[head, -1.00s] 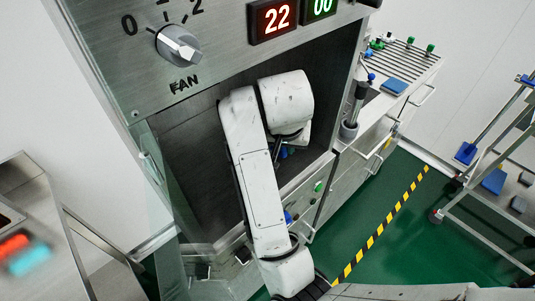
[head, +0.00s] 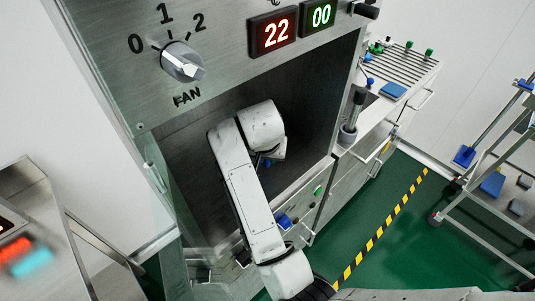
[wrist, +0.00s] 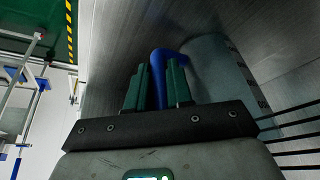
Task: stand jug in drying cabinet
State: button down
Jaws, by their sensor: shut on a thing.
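In the wrist view my gripper (wrist: 157,88) has green fingers shut on the blue handle of the jug (wrist: 206,70). The jug's body is pale grey and lies beyond the fingers, to the right; its base and lower part are hidden. In the head view my arm reaches into the open drying cabinet (head: 312,90), a steel box with a dark interior. My gripper and most of the jug are hidden there behind my wrist. In the wrist view smooth metal walls surround the jug, and thin dark rods (wrist: 292,135) show at the right.
A glass door (head: 150,170) stands open at the cabinet's left. A fan dial (head: 182,60) and two displays are above the opening. A counter with a ridged drainer (head: 405,62) is at the right. A metal trolley (head: 490,180) stands farther right on green floor.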

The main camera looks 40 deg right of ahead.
jog(key=c, duration=1)
grip_release()
jog(key=shift+b+v, duration=0.35)
jog(key=shift+v, duration=3.35)
